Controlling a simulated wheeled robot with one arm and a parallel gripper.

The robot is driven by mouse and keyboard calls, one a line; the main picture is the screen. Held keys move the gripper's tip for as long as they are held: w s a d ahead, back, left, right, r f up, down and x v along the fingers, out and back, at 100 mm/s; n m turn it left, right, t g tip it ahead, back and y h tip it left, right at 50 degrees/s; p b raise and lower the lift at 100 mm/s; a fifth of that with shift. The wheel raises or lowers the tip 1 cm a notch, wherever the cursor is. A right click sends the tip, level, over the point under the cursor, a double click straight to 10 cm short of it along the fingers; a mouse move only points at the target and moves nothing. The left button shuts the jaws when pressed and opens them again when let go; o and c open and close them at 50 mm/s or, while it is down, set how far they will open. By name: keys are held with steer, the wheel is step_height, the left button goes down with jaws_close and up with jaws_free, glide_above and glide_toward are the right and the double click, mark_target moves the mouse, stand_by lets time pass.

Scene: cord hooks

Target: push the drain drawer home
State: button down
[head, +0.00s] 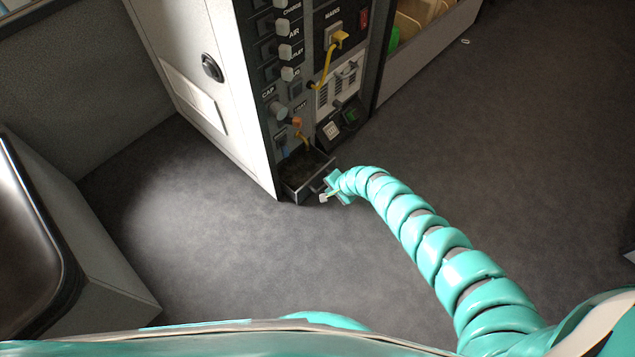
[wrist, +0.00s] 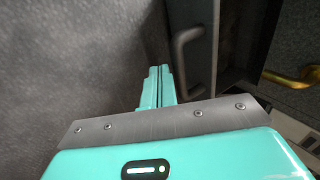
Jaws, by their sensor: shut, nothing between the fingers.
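The drain drawer (head: 292,187) is pulled out at the foot of the dark panelled cabinet, its open top showing a dark inside. In the wrist view its front (wrist: 204,60) stands to the right of my fingers, with a dark bar handle (wrist: 181,60) on it. My gripper (head: 327,194) is at the drawer's front, near the floor, at the end of my teal arm. In the wrist view my gripper (wrist: 158,74) has its two fingers together, with nothing between them. The fingertips are beside the handle; I cannot tell whether they touch the drawer.
Above the drawer, the cabinet has several knobs, a yellow cord (head: 326,66) and a dark socket block (head: 343,121). A white side panel (head: 190,60) stands left. A grey-walled unit with a dark top (head: 30,240) is at far left. The floor (head: 500,150) to the right is mostly clear.

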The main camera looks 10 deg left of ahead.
mark_target(314, 177)
steer(key=shift+w+a+b, duration=0.95)
steer(key=shift+a+b, duration=0.3)
steer(key=shift+b, duration=0.25)
steer(key=shift+w+a+b, duration=0.9)
steer(key=shift+a+b, duration=0.35)
steer(key=shift+b, duration=0.25)
steer(key=shift+w+a+f+b, duration=0.1)
steer(key=shift+w+a+b, duration=0.2)
steer(key=shift+a+b, duration=0.35)
steer(key=shift+w+a+b, duration=0.15)
steer(key=shift+b, duration=0.4)
steer(key=shift+w+a+b, duration=0.25)
steer(key=shift+b, duration=0.2)
steer(key=shift+w+a+b, duration=0.45)
steer(key=shift+a+b, duration=0.1)
steer(key=shift+b, duration=0.35)
steer(key=shift+w+a+b, duration=0.5)
steer(key=shift+a+b, duration=0.25)
steer(key=shift+b, duration=0.6)
steer(key=shift+w+a+b, duration=0.2)
steer(key=shift+a+b, duration=0.05)
steer(key=shift+b, duration=0.2)
steer(key=shift+r, duration=0.3)
